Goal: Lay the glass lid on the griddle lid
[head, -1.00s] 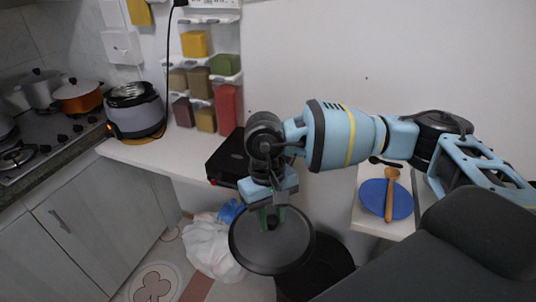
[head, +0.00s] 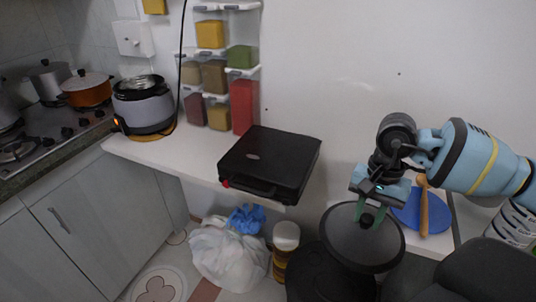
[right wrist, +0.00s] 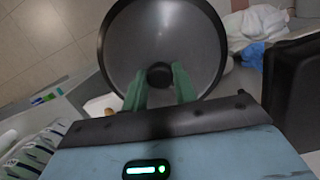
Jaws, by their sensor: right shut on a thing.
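The glass lid (head: 345,240) is a round dark disc with a black knob. My right gripper (head: 369,214) is shut on its knob and holds it in the air, to the right of the counter's front corner. In the right wrist view the lid (right wrist: 130,40) fills the upper middle, with the green fingers (right wrist: 160,86) on either side of the knob. The griddle (head: 270,160) is a closed black box on the counter, left of the lid; its flat lid top is bare. Its dark edge also shows in the right wrist view (right wrist: 285,80). My left gripper is not seen.
A white counter (head: 180,158) holds the grey cooker (head: 143,108) at left. Spice dispensers (head: 215,80) hang on the wall behind. A blue plate with a wooden spoon (head: 424,205) is at right. A white bag (head: 228,255) and a dark bin (head: 325,275) stand below.

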